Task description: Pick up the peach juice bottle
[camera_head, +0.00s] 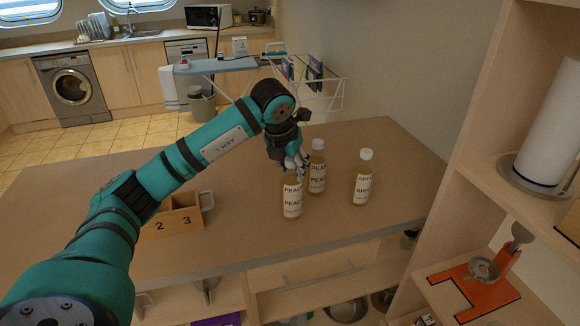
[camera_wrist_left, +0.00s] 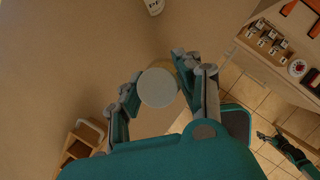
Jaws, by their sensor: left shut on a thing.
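The bottle in my left gripper (camera_head: 290,165) stands upright on the table, with a pale label (camera_head: 292,199) that reads PEACH. The fingers are shut around its top from above and hide its cap in the head view. In the left wrist view the round white cap (camera_wrist_left: 158,88) sits between the fingertips of my left gripper (camera_wrist_left: 160,92). A second white-capped bottle (camera_head: 317,174) stands just behind and to the right, close to the held one; its label begins with PEA, the rest unclear. A third bottle (camera_head: 362,180), whose label begins with APP, stands further right.
The brown table (camera_head: 245,235) has free room in front of the bottles and on the right. A wooden box (camera_head: 172,222) numbered 2 and 3 stands to the left. A wooden shelf (camera_head: 455,190) with a paper roll (camera_head: 548,125) rises at the right.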

